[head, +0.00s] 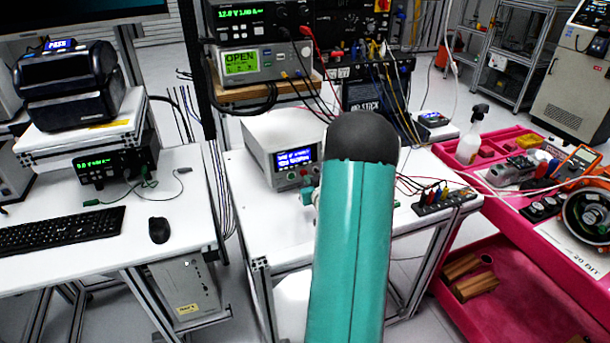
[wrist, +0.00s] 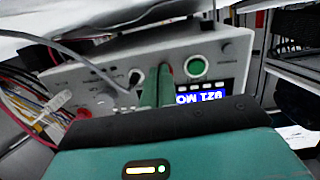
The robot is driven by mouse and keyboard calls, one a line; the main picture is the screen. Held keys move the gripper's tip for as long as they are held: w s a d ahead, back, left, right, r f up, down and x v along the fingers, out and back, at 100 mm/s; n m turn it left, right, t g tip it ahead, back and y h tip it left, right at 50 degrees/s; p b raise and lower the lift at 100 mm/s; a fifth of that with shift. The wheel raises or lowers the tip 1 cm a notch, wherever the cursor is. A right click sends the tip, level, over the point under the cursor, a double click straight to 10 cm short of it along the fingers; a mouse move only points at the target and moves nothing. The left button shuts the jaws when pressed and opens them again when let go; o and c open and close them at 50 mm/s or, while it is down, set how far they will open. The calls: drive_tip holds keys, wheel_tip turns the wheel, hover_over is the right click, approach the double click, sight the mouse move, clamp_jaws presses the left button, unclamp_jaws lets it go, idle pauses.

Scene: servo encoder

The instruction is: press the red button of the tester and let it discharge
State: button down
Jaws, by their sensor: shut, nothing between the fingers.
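The tester (head: 262,150) is a white box with a lit blue display, standing on the white bench in the head view. Its front panel (wrist: 115,72) shows upside down in the wrist view, with the blue display (wrist: 195,92) and a round green button (wrist: 196,67). My gripper (wrist: 158,70) is shut and empty, its teal fingertips at the panel left of the green button. A sliver of red shows by the tips; the red button is mostly hidden behind them. I cannot tell whether they touch it. In the head view my arm covers most of the gripper.
A grey cable (wrist: 95,65) runs to the panel beside my fingers. Coloured leads (wrist: 35,100) hang at the left of the wrist view. Stacked instruments (head: 262,62) stand behind the tester. A pink cart (head: 510,200) is at the right, a desk with a keyboard (head: 62,232) at the left.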

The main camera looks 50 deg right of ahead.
drive_tip(key=shift+w+d, duration=0.15)
drive_tip(key=shift+w, duration=0.2)
idle(0.5)
drive_tip(key=shift+s, duration=0.15)
drive_tip(key=shift+v, duration=0.85)
drive_tip(key=shift+s+f, duration=0.1)
drive_tip(key=shift+s, duration=0.05)
drive_tip(key=shift+f+v, duration=0.15)
drive_tip(key=shift+v, duration=1.7)
drive_tip(key=shift+f+v, duration=0.15)
drive_tip(key=shift+v, duration=1.7)
drive_tip(key=shift+s+d, duration=0.15)
drive_tip(key=shift+d, duration=0.05)
